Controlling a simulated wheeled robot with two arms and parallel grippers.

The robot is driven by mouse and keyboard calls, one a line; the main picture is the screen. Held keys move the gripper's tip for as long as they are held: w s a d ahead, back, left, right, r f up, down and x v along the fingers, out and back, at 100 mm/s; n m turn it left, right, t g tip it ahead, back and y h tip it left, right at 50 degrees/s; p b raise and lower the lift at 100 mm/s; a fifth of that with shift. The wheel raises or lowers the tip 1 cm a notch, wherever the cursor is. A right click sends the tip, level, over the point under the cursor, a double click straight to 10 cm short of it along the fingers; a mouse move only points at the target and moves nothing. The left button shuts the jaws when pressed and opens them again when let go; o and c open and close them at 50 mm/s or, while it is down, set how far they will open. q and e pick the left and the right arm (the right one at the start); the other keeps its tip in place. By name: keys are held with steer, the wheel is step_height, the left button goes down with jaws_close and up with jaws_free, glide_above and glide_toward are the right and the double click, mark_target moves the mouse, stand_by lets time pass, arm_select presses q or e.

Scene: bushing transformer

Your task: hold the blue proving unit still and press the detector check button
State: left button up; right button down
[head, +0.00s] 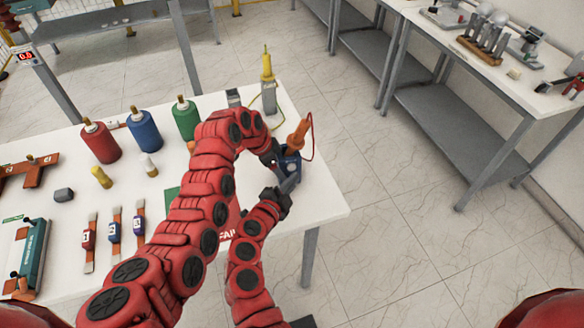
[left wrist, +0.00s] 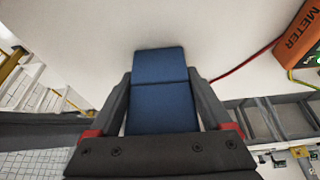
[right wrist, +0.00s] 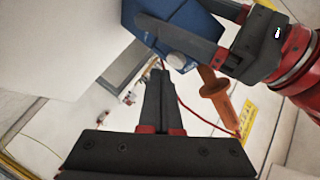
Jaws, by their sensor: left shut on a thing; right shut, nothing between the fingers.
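The blue proving unit (head: 291,167) is near the right edge of the white table. My left gripper (head: 277,158) is shut on it; its blue body fills the jaws in the left wrist view (left wrist: 163,105). In the right wrist view, the unit (right wrist: 190,18) shows at the top with a pale round button-like part (right wrist: 177,61). My right gripper (right wrist: 158,75) is shut and empty, its tips close to that part; I cannot tell whether they touch. An orange probe-like piece (head: 299,134) with a red lead stands at the unit.
A yellow-tipped detector (head: 268,68) stands at the table's back corner. The floor right of the table is clear up to a grey workbench (head: 470,60).

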steer(key=shift+w, duration=0.1)
steer(key=shift+w+a, duration=0.15)
steer(key=shift+w, duration=0.15)
steer(key=shift+w+a, duration=0.1)
steer(key=shift+w, duration=0.35)
stand_by(0.8)
steer(key=shift+s, duration=0.5)
steer(key=shift+s+d, duration=0.25)
steer(key=shift+s, duration=0.1)
steer(key=shift+s, duration=0.1)
steer(key=shift+s+d, duration=0.2)
steer(key=shift+s, duration=0.6)
steer(key=shift+s+d, duration=0.25)
steer(key=shift+s, duration=0.5)
steer(key=shift+s+d, duration=0.2)
steer(key=shift+s, duration=0.6)
